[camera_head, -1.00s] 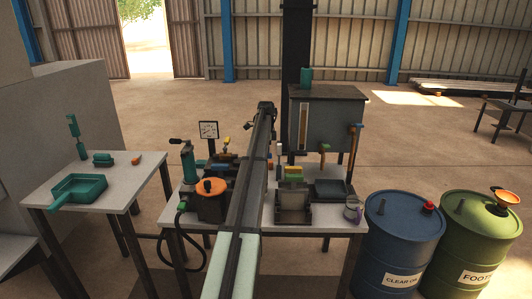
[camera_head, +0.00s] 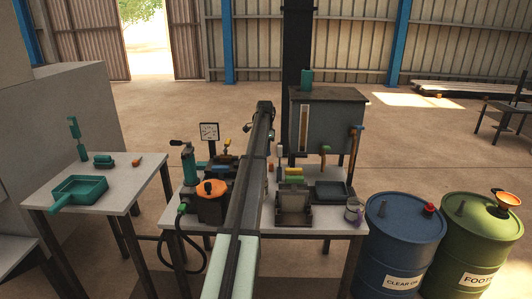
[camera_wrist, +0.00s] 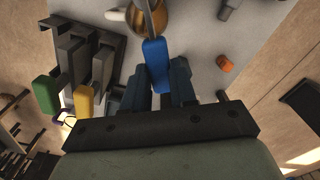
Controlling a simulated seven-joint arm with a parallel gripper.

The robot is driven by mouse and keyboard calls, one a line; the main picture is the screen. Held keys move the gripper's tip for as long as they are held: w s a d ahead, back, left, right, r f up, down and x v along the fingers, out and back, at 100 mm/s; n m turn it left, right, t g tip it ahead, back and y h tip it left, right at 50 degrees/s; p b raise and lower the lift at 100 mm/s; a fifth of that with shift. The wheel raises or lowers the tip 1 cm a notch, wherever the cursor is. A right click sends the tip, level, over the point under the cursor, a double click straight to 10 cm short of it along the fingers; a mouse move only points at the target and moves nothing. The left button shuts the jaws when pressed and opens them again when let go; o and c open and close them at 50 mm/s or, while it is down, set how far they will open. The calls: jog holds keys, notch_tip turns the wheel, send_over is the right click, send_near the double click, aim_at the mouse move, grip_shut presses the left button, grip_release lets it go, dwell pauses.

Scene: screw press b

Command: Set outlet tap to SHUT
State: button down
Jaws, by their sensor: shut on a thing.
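In the wrist view a blue lever handle (camera_wrist: 155,54) sits on a metal stem that leads up to a round brass-coloured body (camera_wrist: 150,16). My gripper (camera_wrist: 158,78) has its two dark fingers on either side of the blue handle and is shut on it. No label or SHUT mark is legible, so I cannot tell the tap's setting. In the head view my arm covers the gripper and the blue handle.
Green (camera_wrist: 46,96) and yellow (camera_wrist: 83,103) handles stand left in the wrist view, beside dark metal bars. An orange piece (camera_wrist: 225,63) lies to the right. In the head view a grey tank (camera_head: 327,115) stands behind the bench, with blue (camera_head: 400,235) and green (camera_head: 482,240) drums at right.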

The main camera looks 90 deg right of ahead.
jog(key=w+d+n, duration=0.3)
jog(key=w+n, duration=0.3)
jog(key=n, duration=0.6)
jog(key=shift+w+d, duration=0.15)
jog(key=shift+d, duration=0.15)
jog(key=shift+w, duration=0.1)
dwell(0.3)
jog(key=c, duration=0.9)
grip_release()
notch_tip(320, 180, up, 14)
jog(key=shift+f, duration=0.1)
